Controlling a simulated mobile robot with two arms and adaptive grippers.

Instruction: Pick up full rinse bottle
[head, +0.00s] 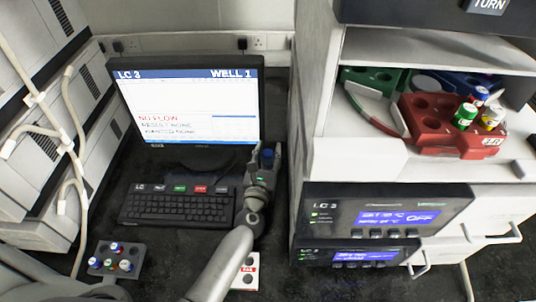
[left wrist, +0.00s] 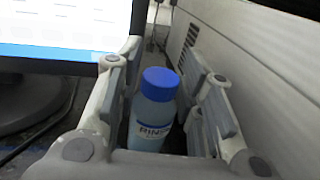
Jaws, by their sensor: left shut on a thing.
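The rinse bottle (left wrist: 154,112) has a blue cap, a pale bluish body and a label that reads "RINS" in the left wrist view. It stands upright between the fingers of my left gripper (left wrist: 163,75), which is shut on it. My right gripper is not in view.
A monitor (head: 190,110) reading "NO FLOW" and a keyboard (head: 178,207) are left of the gripper. The instrument stack (head: 302,130) rises close on the right. A grey vial rack (head: 117,258) sits front left; a red tray (head: 437,135) with vials is in the open bay.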

